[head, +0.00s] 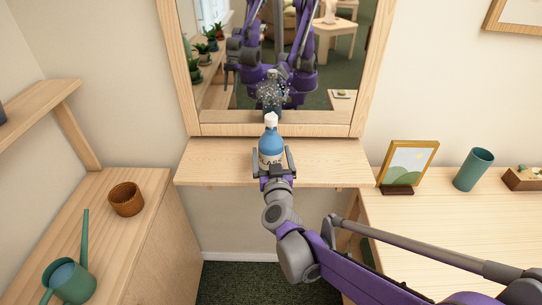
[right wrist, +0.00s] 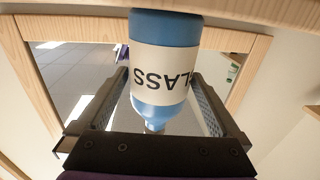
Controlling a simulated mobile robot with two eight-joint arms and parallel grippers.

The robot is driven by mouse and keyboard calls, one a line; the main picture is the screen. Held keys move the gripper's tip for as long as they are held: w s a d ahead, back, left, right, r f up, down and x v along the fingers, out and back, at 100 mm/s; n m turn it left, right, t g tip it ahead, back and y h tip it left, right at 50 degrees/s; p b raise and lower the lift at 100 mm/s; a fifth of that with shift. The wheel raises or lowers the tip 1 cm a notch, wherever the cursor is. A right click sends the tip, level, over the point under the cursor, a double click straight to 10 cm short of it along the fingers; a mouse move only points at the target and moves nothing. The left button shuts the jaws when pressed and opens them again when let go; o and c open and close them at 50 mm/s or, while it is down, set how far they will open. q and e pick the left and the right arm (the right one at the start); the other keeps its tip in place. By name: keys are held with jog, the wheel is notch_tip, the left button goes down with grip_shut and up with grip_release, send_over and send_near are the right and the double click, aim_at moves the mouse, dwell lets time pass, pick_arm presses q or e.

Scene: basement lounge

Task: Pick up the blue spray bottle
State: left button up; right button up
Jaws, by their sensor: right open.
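The blue spray bottle (head: 271,145) stands upright on a narrow wooden shelf (head: 220,163) below a mirror. It has a white top and a pale label. In the right wrist view the bottle (right wrist: 164,95) appears upside down, its label reading "GLASS" in part. My right gripper (head: 272,160) is open, with one finger on each side of the bottle. In the right wrist view the right gripper's fingers (right wrist: 158,105) flank the bottle, with a gap visible at least on the right side.
A wood-framed mirror (head: 365,70) rises behind the shelf. To the left, a lower cabinet holds a woven basket (head: 126,199) and a green watering can (head: 72,283). To the right, a desk holds a framed picture (head: 408,164), a green cup (head: 473,170) and a wooden planter (head: 523,179).

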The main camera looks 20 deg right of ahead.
jog(key=shift+w+d, duration=0.15)
jog(key=shift+w, duration=0.75)
jog(key=shift+c, duration=0.3)
grip_shut()
